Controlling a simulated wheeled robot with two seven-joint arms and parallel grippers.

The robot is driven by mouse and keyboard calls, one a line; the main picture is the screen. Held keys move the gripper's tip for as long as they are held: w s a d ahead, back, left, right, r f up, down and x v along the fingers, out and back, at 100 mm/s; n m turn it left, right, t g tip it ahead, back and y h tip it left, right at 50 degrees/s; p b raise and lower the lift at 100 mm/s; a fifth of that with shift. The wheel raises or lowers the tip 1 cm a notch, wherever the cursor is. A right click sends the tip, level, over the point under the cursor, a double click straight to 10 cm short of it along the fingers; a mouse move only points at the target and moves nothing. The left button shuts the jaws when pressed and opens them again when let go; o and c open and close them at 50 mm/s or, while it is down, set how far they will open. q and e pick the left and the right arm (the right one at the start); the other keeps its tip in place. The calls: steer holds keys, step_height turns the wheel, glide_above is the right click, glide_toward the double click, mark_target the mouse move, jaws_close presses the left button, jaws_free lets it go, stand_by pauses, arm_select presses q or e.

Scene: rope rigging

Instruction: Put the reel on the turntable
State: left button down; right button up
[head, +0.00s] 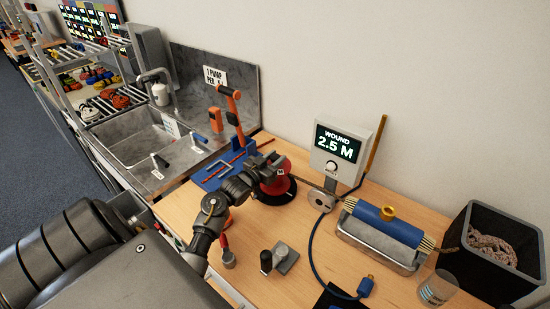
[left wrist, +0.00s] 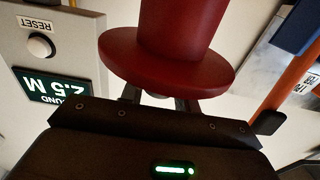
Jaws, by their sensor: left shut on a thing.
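The red reel (head: 279,180) is at the middle of the bench, over the black round turntable (head: 287,196). I cannot tell whether it touches the turntable or hangs just above it. My left gripper (head: 268,168) is at the reel from the upper left, shut on it and hiding part of it. In the left wrist view the reel (left wrist: 168,62) fills the upper middle, with its wide flange close to the fingers (left wrist: 158,98). My right gripper is not in view.
A counter box (head: 347,145) reading "WOUND 2.5 M" stands right of the reel. A grey block (head: 287,260) is in front.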

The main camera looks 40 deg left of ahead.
arm_select(q)
steer(key=shift+f, duration=0.25)
steer(key=shift+f, duration=0.1)
steer(key=c, duration=1)
jaws_free()
steer(key=shift+c, duration=0.2)
